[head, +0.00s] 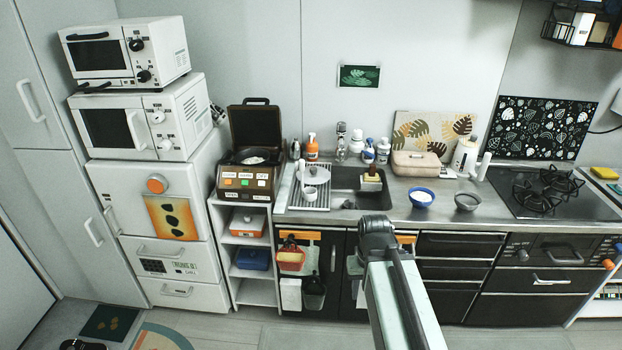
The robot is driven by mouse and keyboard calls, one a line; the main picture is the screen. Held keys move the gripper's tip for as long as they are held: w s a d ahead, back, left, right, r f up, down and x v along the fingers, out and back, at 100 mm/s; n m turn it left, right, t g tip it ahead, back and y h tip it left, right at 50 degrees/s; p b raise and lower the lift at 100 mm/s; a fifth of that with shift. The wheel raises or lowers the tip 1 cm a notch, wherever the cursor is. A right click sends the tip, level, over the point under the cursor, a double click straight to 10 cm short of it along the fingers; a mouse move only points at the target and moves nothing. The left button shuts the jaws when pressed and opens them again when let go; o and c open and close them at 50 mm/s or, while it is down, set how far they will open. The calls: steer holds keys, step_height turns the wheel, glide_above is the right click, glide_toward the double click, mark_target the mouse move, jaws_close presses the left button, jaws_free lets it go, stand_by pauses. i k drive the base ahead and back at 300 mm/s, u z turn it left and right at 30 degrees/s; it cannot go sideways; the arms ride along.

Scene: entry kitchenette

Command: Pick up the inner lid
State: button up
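No part is clearly recognisable as the inner lid. A brown appliance (243,182) with its outer cover (255,127) raised stands on the shelf unit left of the counter. A pale round piece (254,157) shows in its opening, too small to identify. A white round piece (316,174) stands in the dish rack (297,201) left of the sink; I cannot tell whether it is a lid or a dish. My arm rises from the bottom edge to a dark joint in front of the lower cabinets. My gripper is not visible.
The counter (395,208) holds a sink (345,200), a blue bowl (421,197), a grey bowl (467,201), a beige box (415,164) and several bottles. A gas stove (515,204) is at right. Stacked white microwaves (178,117) stand at left.

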mark_target(312, 175)
steer(key=u, duration=1.05)
steer(key=i, duration=1.2)
